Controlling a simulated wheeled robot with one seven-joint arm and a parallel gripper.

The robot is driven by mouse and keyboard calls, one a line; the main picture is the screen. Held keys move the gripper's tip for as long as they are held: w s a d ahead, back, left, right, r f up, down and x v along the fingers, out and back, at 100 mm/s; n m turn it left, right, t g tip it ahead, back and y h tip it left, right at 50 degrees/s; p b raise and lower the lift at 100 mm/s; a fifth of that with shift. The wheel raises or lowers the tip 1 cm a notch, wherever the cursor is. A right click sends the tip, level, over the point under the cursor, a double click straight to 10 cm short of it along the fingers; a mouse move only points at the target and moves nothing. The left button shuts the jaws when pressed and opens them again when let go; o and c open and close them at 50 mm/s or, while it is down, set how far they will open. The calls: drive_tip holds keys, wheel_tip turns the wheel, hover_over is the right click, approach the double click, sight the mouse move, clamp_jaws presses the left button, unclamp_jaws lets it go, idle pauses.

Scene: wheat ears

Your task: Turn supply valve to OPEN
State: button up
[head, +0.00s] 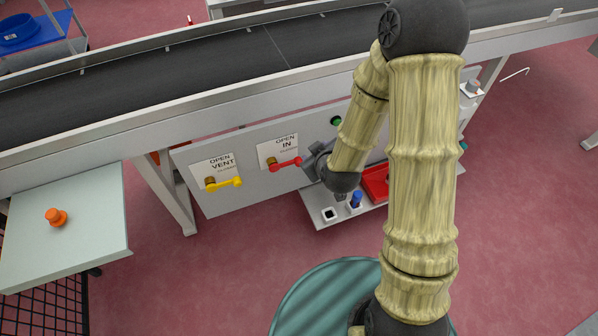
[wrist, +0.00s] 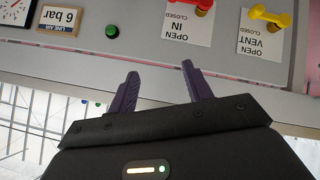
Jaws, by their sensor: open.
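The valve marked IN has a red handle (head: 284,162) on a white OPEN/CLOSED label, on the grey panel (head: 225,202) under the conveyor. The handle lies about level, pointing right toward the CLOSED word. In the wrist view, where the lettering is upside down, the red handle (wrist: 198,6) is cut by the top edge. My gripper (wrist: 160,71) is open and empty, its two dark fingers apart and not touching the handle. In the head view my arm hides most of the gripper, just right of the red handle. No label in view reads "supply".
A VENT valve with a yellow handle (head: 223,183) sits left of IN. A green button (wrist: 112,31) and a "6 bar" plate (wrist: 61,18) are on the panel. A low shelf holds a blue-topped part (head: 355,200) and red tray (head: 375,183). The conveyor (head: 230,65) overhangs.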

drive_tip(key=a+f+n+t+b, duration=0.2)
drive_tip(key=a+f+t+b, duration=0.1)
drive_tip(key=f+b, duration=1.4)
wheel_tip(320, 180, down, 4)
drive_tip(key=shift+s+f+n+t+h, duration=0.15)
drive_tip(key=shift+n+t+h, duration=0.15)
drive_tip(key=shift+t, duration=0.6)
